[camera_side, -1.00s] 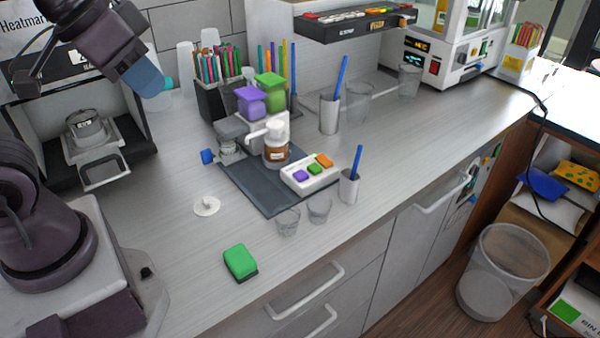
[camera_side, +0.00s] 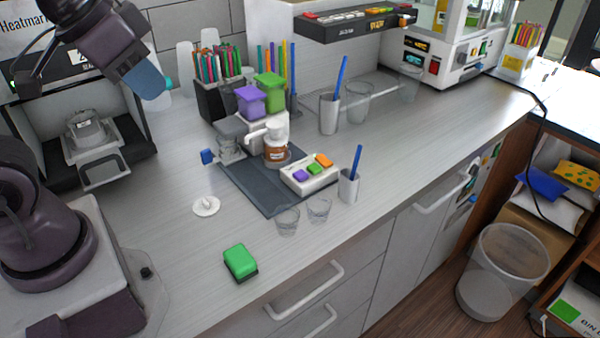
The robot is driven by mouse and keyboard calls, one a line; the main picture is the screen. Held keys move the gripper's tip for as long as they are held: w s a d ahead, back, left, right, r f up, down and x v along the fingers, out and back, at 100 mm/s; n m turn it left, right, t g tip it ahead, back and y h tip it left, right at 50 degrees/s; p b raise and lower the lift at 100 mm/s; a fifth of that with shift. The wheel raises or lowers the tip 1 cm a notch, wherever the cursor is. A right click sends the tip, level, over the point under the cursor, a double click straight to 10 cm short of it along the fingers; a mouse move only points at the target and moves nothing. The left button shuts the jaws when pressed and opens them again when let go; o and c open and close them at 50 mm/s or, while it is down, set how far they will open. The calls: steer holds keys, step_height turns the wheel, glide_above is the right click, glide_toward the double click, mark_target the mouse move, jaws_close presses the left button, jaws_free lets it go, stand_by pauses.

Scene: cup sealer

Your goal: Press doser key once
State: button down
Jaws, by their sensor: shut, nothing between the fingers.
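A white key panel (camera_side: 310,175) with purple (camera_side: 301,176), green (camera_side: 314,169) and orange (camera_side: 324,160) keys sits on a dark mat (camera_side: 262,198) in the middle of the counter. Behind it stands a dispenser with a purple container (camera_side: 249,101) and a green container (camera_side: 269,88). In front of this is a brown jar with a white pump top (camera_side: 276,143). My gripper (camera_side: 150,88) is high at the upper left, shut and empty, well apart from the panel. Its fingertips are only partly clear.
Two clear cups (camera_side: 288,221) and a grey holder with a blue stick (camera_side: 349,186) stand close to the panel. A green sponge (camera_side: 240,262) lies near the front edge. A sealing machine (camera_side: 86,143) is at left. A black bar with keys (camera_side: 355,23) hangs at the back.

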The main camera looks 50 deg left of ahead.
steer(key=w+f+g, duration=0.3)
steer(key=w+f, duration=0.2)
steer(key=f, duration=0.1)
steer(key=m+t+y, duration=0.1)
steer(key=m+t, duration=0.6)
steer(key=m, duration=0.1)
glide_above(302, 175)
step_height(302, 175, down, 13)
steer(key=shift+f, duration=4.35)
steer(key=shift+f, duration=0.15)
steer(key=shift+f, duration=0.3)
